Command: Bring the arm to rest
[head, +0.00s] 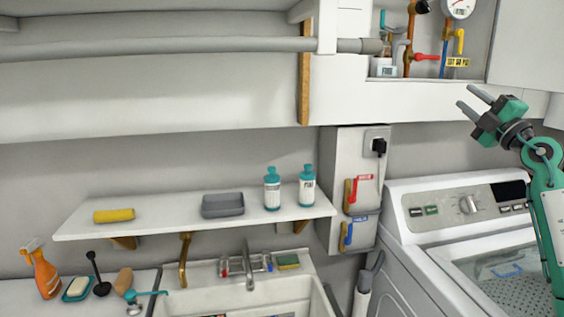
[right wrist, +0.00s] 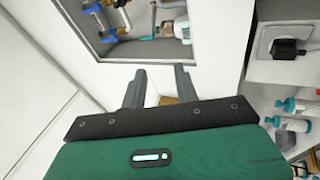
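My right gripper (head: 474,100) is raised at the right of the head view, above the washing machine and in front of the white wall panel. Its two grey fingers point up and to the left, with a gap between them. In the right wrist view the gripper (right wrist: 159,85) also shows its fingers apart, with nothing between them. My green right arm (head: 545,200) comes up from the lower right. My left gripper and left arm are in neither view.
A washing machine (head: 455,205) stands below my right arm. A pipe recess (right wrist: 150,30) lies ahead of the gripper. A sink (head: 240,297) is below the shelf.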

